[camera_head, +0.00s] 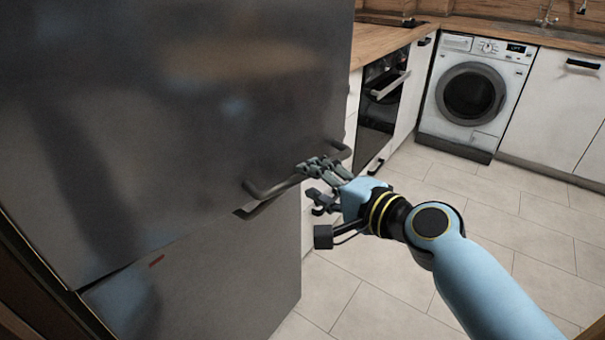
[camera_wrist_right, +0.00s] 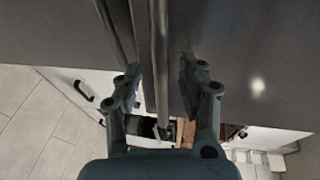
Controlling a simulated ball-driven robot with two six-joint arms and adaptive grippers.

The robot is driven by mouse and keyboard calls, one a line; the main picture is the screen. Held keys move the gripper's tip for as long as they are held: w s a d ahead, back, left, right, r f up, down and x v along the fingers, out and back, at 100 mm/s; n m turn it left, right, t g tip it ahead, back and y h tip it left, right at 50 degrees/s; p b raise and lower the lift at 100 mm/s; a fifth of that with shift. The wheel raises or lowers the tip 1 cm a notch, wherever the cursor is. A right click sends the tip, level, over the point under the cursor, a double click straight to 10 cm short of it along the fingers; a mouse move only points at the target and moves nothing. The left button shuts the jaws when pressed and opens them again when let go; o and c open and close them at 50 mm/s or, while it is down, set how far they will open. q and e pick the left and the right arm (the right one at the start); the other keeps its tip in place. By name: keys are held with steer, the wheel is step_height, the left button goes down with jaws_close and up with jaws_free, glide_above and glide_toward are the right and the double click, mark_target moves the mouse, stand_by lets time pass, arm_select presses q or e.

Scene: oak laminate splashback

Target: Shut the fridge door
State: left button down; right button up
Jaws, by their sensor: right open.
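The dark grey fridge door (camera_head: 200,120) fills the left half of the head view, above a lower grey front (camera_head: 225,285). Its bar handle (camera_head: 270,188) runs along the door's lower edge. How far the door stands open, if at all, I cannot tell. My right gripper (camera_head: 325,170) is open at the handle's right part. In the right wrist view, the handle (camera_wrist_right: 160,45) runs between the two spread fingers of the gripper (camera_wrist_right: 160,84), and the door surface (camera_wrist_right: 245,60) lies beyond. Contact with the bar is not clear. My left gripper is not in view.
A wooden counter (camera_head: 400,36) with an oven (camera_head: 380,95) stands behind the fridge on the right. A washing machine (camera_head: 473,92) and white cabinets (camera_head: 552,112) line the back. The tiled floor (camera_head: 520,235) is clear to the right.

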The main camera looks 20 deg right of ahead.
mark_target(306, 178)
steer(key=shift+x, duration=1.9)
jaws_close()
